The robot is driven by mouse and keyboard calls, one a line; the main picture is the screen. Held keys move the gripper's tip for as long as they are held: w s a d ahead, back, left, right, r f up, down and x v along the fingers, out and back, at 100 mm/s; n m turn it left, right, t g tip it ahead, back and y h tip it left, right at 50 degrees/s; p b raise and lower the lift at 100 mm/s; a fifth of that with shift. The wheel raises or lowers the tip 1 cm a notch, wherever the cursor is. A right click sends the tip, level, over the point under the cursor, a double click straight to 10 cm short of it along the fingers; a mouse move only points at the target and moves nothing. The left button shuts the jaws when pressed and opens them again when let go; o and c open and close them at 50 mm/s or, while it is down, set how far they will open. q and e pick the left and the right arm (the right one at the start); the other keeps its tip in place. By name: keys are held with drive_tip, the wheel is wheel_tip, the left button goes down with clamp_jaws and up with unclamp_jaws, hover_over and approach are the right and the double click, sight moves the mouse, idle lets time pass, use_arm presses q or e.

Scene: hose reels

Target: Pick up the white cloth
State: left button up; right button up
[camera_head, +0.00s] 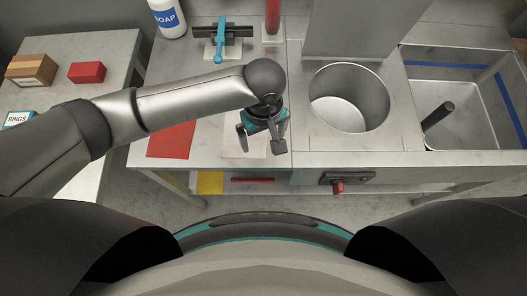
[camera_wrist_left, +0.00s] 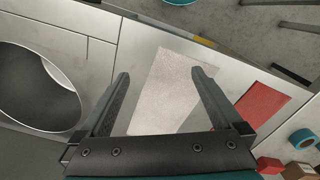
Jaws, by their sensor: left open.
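The white cloth (camera_head: 236,148) lies flat on the metal worktop near its front edge, left of the round basin, partly hidden by my left gripper. In the left wrist view the white cloth (camera_wrist_left: 165,95) shows as a pale flat rectangle. My left gripper (camera_head: 261,143) is over the cloth, pointing down, with its fingers apart and nothing between them. In the left wrist view the left gripper's fingers (camera_wrist_left: 161,75) straddle the cloth's image; the gap in height to the cloth is hard to tell. My right gripper is not in view.
A red sheet (camera_head: 170,141) lies left of the cloth. The round basin (camera_head: 348,98) is to the right, then a rectangular sink (camera_head: 468,100) with a dark handle in it. A soap bottle (camera_head: 167,18) and teal-handled fixture (camera_head: 221,42) stand behind. A red block (camera_head: 87,72) is on the left table.

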sight(263, 153)
use_arm(q)
drive_tip(key=shift+f+b, duration=2.25)
drive_tip(key=shift+f, duration=0.85)
drive_tip(key=shift+c, duration=0.9)
drive_tip(key=shift+s+f, duration=0.1)
drive_tip(key=shift+s, duration=0.05)
drive_tip(key=c, duration=1.3)
clamp_jaws()
wheel_tip(263, 153, up, 12)
drive_tip(key=p, duration=1.4)
drive_tip(key=shift+p, duration=0.35)
